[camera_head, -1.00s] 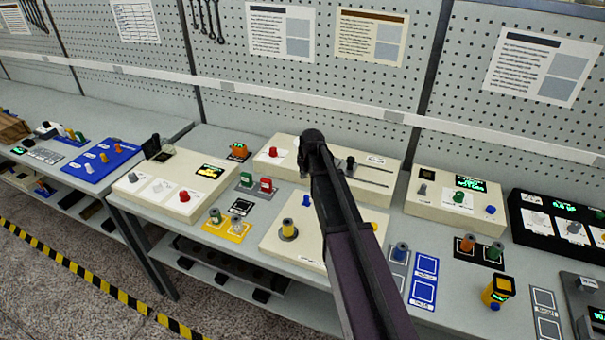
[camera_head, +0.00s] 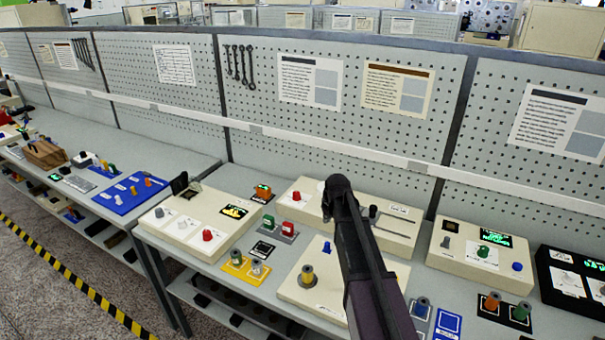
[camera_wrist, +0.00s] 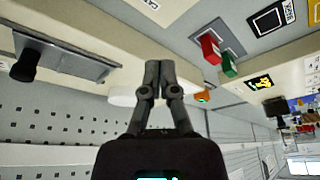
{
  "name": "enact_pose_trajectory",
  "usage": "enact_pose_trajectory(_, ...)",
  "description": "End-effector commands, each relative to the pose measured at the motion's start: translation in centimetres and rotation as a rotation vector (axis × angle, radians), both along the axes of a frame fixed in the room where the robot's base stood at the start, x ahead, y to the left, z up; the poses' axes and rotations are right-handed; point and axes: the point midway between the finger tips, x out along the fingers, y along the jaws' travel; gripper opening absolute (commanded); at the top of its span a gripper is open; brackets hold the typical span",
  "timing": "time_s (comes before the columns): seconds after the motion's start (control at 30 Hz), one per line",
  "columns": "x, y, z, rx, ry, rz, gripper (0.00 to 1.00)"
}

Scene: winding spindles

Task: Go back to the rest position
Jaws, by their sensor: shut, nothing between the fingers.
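My gripper (camera_wrist: 159,75) is in the wrist view, its two dark fingers together with nothing between them. In the head view my dark arm rises from the bottom over the bench and hides part of the cream panels behind it; the fingers cannot be made out there. In the wrist view the fingertips are in front of a cream panel, with a black slider knob (camera_wrist: 25,66) to the left. A red block (camera_wrist: 210,48) and a green block (camera_wrist: 229,65) are to the right of the fingers. Whether the fingers touch anything cannot be told.
The bench (camera_head: 190,155) holds several cream control panels, a blue board (camera_head: 127,191) and a yellow holder (camera_head: 245,268). A pegboard wall (camera_head: 195,108) with papers and wrenches stands behind. Yellow-black floor tape (camera_head: 75,277) runs along the front left.

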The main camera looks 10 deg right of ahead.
Motion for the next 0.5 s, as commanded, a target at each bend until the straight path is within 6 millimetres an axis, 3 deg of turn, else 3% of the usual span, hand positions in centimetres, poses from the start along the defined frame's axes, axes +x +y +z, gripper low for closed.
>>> enact_pose_trajectory(0.17, -3.7, 0.8, -0.4, 0.001, 0.040, -0.014, 0.00)
enact_pose_trajectory(0.27, -7.0, 1.5, -0.7, 0.001, 0.078, -0.029, 0.00)
enact_pose_trajectory(0.5, -16.6, 3.1, -1.4, -0.006, 0.194, -0.080, 0.00)
